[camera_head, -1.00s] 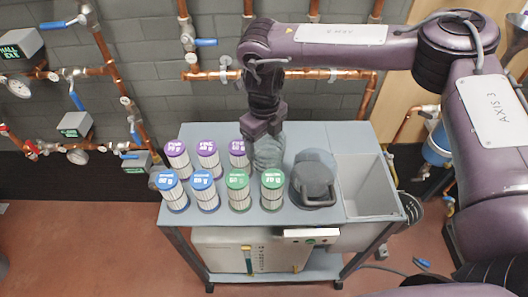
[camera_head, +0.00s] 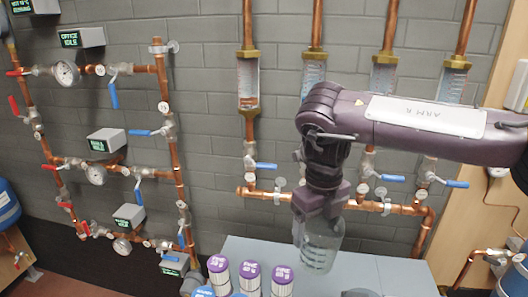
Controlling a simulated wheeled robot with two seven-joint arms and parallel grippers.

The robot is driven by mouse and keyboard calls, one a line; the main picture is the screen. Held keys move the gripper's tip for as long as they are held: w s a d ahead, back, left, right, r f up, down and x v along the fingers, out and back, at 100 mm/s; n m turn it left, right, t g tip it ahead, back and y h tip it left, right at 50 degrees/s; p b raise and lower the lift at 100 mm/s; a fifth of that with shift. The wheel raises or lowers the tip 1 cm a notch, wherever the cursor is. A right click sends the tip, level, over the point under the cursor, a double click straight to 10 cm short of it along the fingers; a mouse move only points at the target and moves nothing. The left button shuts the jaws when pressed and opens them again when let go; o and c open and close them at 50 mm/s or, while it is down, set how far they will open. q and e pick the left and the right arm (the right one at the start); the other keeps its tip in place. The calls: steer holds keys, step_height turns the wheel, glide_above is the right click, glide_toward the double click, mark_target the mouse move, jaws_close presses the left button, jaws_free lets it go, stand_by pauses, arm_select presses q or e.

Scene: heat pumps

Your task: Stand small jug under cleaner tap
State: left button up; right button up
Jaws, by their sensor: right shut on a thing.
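My right gripper (camera_head: 320,212) points down and is shut on a clear, see-through jug (camera_head: 320,248) near its top. The jug is upright over the back of the grey cart top (camera_head: 377,270). I cannot tell whether its base touches the cart. The cleaner tap cannot be picked out for certain; several blue-handled valves (camera_head: 392,178) sit on the copper pipes behind the gripper. My left gripper is not in view.
Purple-topped filter cartridges (camera_head: 250,270) stand left of the jug. A dark container lid (camera_head: 360,293) shows at the bottom edge. Copper pipes (camera_head: 262,193) with gauge tubes (camera_head: 248,82) cover the grey wall behind. Valves and gauges (camera_head: 97,174) fill the left wall.

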mark_target(337, 228)
steer(key=m, duration=0.5)
steer(key=shift+d+r, duration=0.25)
steer(key=shift+r, duration=0.05)
steer(key=m, duration=0.4)
steer(key=shift+d+r+m, duration=0.15)
steer(key=shift+d+m, duration=0.1)
steer(key=shift+m, duration=0.05)
steer(key=m, duration=0.6)
steer(key=shift+d+r+m, duration=0.25)
steer(key=shift+d+m, duration=0.05)
steer(key=shift+d, duration=0.05)
steer(key=m, duration=0.8)
steer(key=d+r+m, duration=0.1)
steer(key=m, duration=0.7)
steer(key=d+r+m, duration=0.1)
steer(key=m, duration=0.7)
steer(key=shift+d+m, duration=0.2)
steer(key=shift+m, duration=0.2)
steer(key=shift+d, duration=0.1)
